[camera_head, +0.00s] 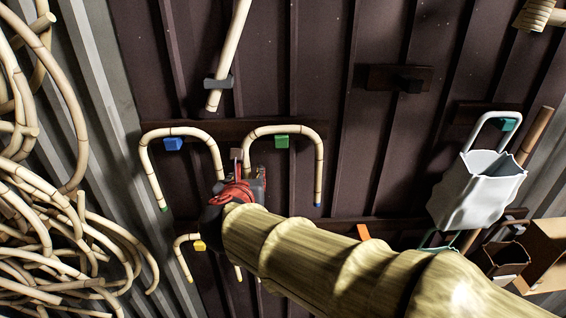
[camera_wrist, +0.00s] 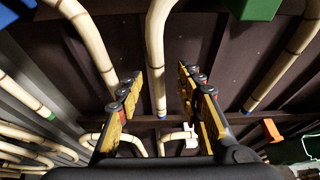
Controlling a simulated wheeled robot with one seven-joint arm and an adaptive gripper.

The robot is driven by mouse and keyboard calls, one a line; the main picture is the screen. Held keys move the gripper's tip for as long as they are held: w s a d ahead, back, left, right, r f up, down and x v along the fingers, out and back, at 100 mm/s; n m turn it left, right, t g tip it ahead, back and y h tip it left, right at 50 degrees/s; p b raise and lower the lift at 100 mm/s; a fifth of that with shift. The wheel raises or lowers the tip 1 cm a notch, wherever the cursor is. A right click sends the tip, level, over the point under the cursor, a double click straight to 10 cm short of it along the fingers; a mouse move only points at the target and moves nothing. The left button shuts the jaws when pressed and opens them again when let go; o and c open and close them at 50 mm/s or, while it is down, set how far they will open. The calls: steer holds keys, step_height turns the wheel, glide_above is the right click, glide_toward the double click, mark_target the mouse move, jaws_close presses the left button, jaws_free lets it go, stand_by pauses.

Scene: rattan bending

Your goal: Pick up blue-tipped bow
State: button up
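The blue-tipped bow (camera_head: 285,130) is a pale bent cane hanging upside-down-U on a green peg (camera_head: 282,141) on the dark wall. Its right end shows a blue tip in the head view. In the wrist view its near leg (camera_wrist: 157,60) hangs between my fingers, blue tip down, and its other blue-tipped leg (camera_wrist: 285,65) is to the right. My gripper (camera_head: 248,166) is open around the near leg, with space on both sides; it also shows in the wrist view (camera_wrist: 160,82). My arm hides part of the near leg in the head view.
A green-tipped bow (camera_head: 181,131) hangs on a blue peg (camera_head: 173,144) to the left, close to my left finger. A smaller bow hangs on a yellow peg (camera_head: 199,245) below. Coiled canes (camera_head: 45,150) fill the left; a white container (camera_head: 478,190) is at right.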

mark_target(247, 174)
steer(key=x, duration=0.4)
steer(key=shift+a, duration=0.1)
steer(key=shift+s, duration=0.1)
steer(key=shift+c, duration=1)
steer(key=c, duration=0.7)
jaws_close()
